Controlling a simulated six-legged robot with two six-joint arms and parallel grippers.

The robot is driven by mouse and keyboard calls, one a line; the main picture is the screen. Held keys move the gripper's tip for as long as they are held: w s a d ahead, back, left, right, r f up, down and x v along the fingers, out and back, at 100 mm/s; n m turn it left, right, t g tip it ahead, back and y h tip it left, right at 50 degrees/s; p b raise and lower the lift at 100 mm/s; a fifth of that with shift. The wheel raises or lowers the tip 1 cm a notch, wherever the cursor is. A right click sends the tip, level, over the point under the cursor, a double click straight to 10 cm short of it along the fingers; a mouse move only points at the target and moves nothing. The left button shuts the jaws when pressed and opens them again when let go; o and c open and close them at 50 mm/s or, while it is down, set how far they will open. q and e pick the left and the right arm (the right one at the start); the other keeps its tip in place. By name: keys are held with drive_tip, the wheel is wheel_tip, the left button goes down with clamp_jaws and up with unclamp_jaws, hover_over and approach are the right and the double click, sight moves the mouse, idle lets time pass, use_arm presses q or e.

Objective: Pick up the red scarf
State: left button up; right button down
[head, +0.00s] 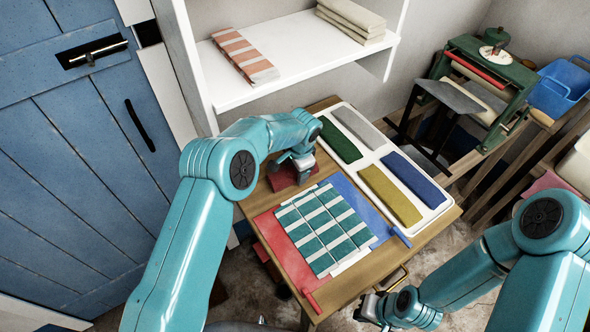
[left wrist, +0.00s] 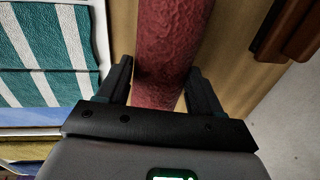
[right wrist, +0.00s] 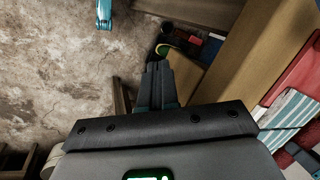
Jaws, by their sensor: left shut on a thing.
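The dark red scarf (head: 283,180) lies folded on the wooden table's left side, partly hidden under my left gripper. My left gripper (head: 299,172) is over it. In the left wrist view the scarf (left wrist: 172,45) is a rough red strip running between the two fingers of my left gripper (left wrist: 158,85), which are shut on it.
A white tray (head: 437,210) holds green, grey, yellow and blue folded cloths. A teal striped cloth (head: 322,228) lies on a red and blue mat (head: 290,252) close to the scarf. A white shelf (head: 290,60) is above the table's back. A green wringer (head: 480,80) stands right.

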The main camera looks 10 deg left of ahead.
use_arm(q)
drive_tip(key=shift+w+r+p, duration=0.1)
drive_tip(key=shift+r+p, duration=0.35)
drive_tip(key=shift+r, duration=1.2)
drive_tip(key=shift+s+d, duration=0.5)
drive_tip(key=shift+s, duration=0.05)
